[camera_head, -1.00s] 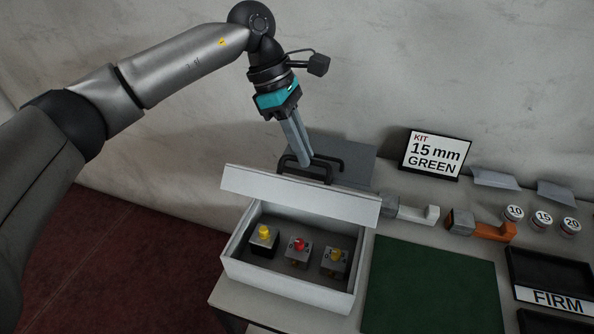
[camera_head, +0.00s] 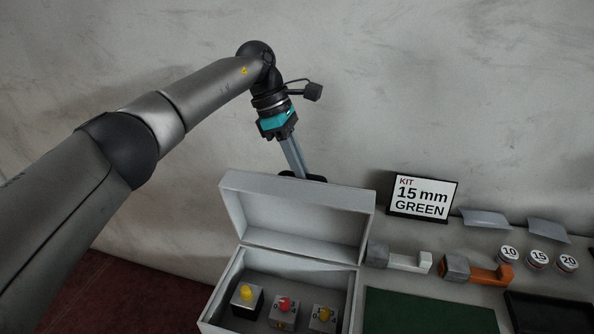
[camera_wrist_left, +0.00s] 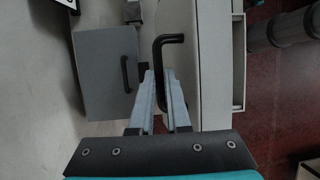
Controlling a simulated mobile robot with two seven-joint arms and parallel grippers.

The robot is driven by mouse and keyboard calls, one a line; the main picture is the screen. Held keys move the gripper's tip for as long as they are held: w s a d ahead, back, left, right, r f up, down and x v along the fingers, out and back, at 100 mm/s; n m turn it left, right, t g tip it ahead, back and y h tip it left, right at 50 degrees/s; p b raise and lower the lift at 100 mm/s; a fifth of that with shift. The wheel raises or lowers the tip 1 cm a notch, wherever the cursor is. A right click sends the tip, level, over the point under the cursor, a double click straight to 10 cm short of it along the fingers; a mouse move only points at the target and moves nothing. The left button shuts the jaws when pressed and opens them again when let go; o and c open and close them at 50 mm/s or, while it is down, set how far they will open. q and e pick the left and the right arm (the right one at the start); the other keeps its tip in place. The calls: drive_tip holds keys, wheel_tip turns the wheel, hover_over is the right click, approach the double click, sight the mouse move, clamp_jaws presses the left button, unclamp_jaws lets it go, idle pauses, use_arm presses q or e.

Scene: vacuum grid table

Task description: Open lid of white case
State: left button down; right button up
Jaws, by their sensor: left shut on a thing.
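The white case (camera_head: 218,285) stands at the bottom middle of the head view, with its front cut off by the picture edge. Its lid (camera_head: 300,212) is raised about upright at the back, inner face showing. My left gripper (camera_head: 300,174) is behind the lid's top edge, shut on the black lid handle (camera_head: 316,179), which is mostly hidden there. In the left wrist view my left gripper (camera_wrist_left: 158,72) reaches the dark handle (camera_wrist_left: 172,38) on the white lid. My right gripper is not in view.
Inside the case are grey blocks with a yellow knob (camera_head: 246,292), a red knob (camera_head: 285,303) and another yellow knob (camera_head: 324,314).

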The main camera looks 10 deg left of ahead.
use_arm(q)
drive_tip(key=shift+w+a+f, duration=0.1)
drive_tip(key=shift+w+f, duration=0.35)
drive_tip(key=shift+f, duration=0.05)
drive_tip(key=shift+w, duration=0.1)
drive_tip(key=c, duration=0.9)
unclamp_jaws()
drive_tip(key=shift+r, duration=0.15)
drive_tip(key=shift+w, duration=0.1)
drive_tip(key=shift+r, duration=0.1)
